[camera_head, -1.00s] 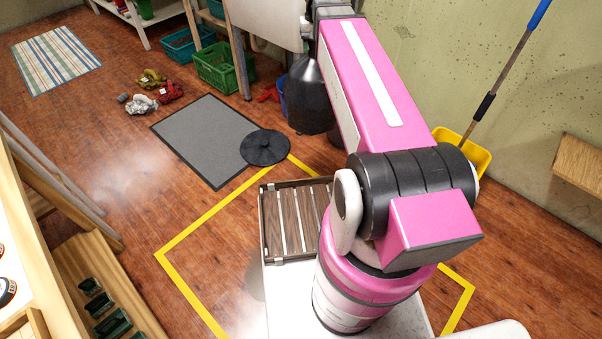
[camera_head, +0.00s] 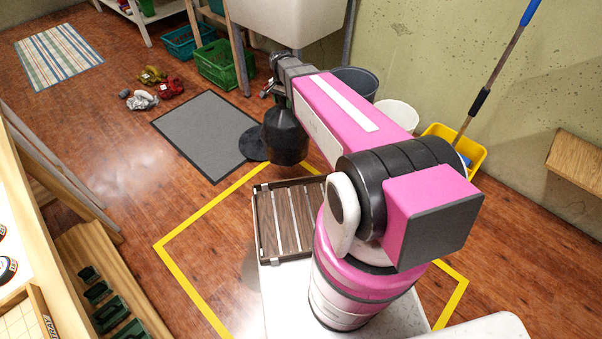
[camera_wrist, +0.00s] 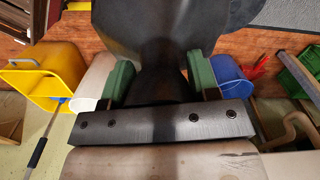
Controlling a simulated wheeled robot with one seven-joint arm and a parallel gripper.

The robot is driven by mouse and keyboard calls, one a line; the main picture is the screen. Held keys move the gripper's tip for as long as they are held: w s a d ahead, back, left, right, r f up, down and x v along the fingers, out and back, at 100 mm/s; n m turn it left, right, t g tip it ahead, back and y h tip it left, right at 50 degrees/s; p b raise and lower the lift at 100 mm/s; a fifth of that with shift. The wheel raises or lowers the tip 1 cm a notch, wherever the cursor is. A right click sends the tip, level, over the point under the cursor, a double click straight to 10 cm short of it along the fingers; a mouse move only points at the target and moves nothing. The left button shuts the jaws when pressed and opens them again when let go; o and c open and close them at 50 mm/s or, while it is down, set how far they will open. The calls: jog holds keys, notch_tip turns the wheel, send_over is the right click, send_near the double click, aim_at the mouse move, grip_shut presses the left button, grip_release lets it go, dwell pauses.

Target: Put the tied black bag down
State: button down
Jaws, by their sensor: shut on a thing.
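The tied black bag (camera_head: 285,140) hangs neck up from my gripper, in front of the round black disc (camera_head: 254,145) in the head view. The bag hides part of that disc. In the wrist view, the green finger pads of my gripper (camera_wrist: 159,80) are shut on the neck of the black bag (camera_wrist: 155,35). The bag's dark body fills the top middle of that view. In the head view the fingertips are too small to make out. The bag appears clear of the floor; its exact height cannot be told.
A slatted wooden rack (camera_head: 268,228) lies close in front. A grey mat (camera_head: 205,130) lies beyond. A green crate (camera_head: 222,68) stands behind.

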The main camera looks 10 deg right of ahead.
jog(key=f+m, duration=0.1)
jog(key=f, duration=0.2)
jog(key=a+f, duration=0.1)
jog(key=f, duration=0.2)
jog(key=a+f+m, duration=0.1)
jog(key=f, duration=0.2)
jog(key=shift+s+a+f+m, duration=0.2)
jog(key=shift+s+f+m, duration=0.1)
jog(key=shift+f, duration=0.1)
jog(key=shift+w+d+f, duration=0.15)
jog(key=shift+f, duration=0.1)
jog(key=shift+w+d+f, duration=0.75)
jog(key=shift+d+f, duration=0.95)
jog(key=shift+f, duration=0.1)
jog(key=shift+w+d+f, duration=0.8)
jog(key=shift+d+f, duration=0.9)
jog(key=shift+f, duration=0.05)
jog(key=shift+w+d+f, duration=0.75)
jog(key=shift+d+f, duration=0.95)
jog(key=shift+f, duration=0.2)
jog(key=shift+c, duration=1.9)
grip_release()
